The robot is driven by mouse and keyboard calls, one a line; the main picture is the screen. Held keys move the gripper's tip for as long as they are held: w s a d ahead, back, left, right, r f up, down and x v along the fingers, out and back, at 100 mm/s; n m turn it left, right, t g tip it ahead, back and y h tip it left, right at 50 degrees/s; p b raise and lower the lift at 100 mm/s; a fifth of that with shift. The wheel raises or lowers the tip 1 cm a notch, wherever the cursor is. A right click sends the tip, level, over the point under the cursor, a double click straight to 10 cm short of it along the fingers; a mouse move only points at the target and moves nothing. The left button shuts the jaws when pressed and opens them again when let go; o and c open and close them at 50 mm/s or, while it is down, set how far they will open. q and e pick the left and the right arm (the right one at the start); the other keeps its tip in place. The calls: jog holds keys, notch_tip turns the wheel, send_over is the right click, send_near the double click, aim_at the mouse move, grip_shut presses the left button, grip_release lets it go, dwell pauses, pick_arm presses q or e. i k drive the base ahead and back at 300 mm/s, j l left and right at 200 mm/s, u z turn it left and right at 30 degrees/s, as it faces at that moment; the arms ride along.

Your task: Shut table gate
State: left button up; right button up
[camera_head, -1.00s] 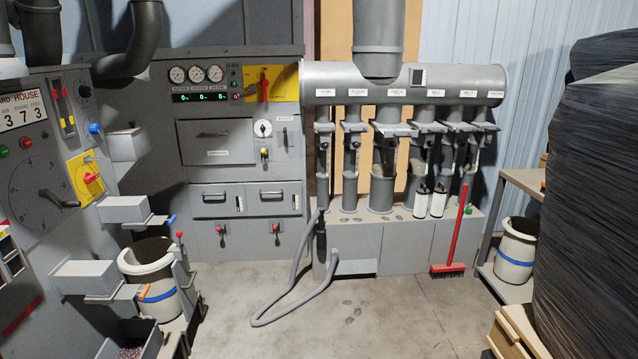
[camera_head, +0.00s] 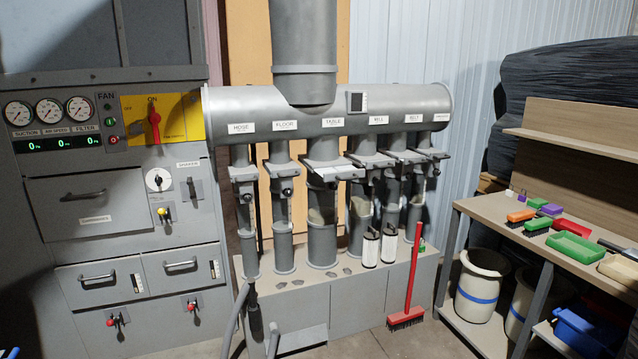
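The duct branch labelled TABLE (camera_head: 321,147) is the third from the left under the grey horizontal manifold (camera_head: 240,105). Its table gate (camera_head: 338,173) is a flat grey slide plate across the pipe, with a small dark knob at its front. The plate juts out from the pipe. I cannot tell from here how far it is slid in. Below it the pipe has a see-through section with brownish contents.
Similar gates sit on the neighbouring branches, including FLOOR (camera_head: 284,170) and MILL (camera_head: 371,160). A red broom (camera_head: 412,275) leans at the ledge. A grey hose (camera_head: 236,315) hangs at left. A workbench (camera_head: 480,212) with trays stands right. A control cabinet (camera_head: 95,240) stands left.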

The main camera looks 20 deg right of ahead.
aim_at(343, 173)
jog(key=i+z, duration=0.25)
jog(key=i, duration=0.45)
jog(key=i+j+z, duration=0.15)
jog(key=i+z, duration=0.15)
jog(key=i, duration=0.4)
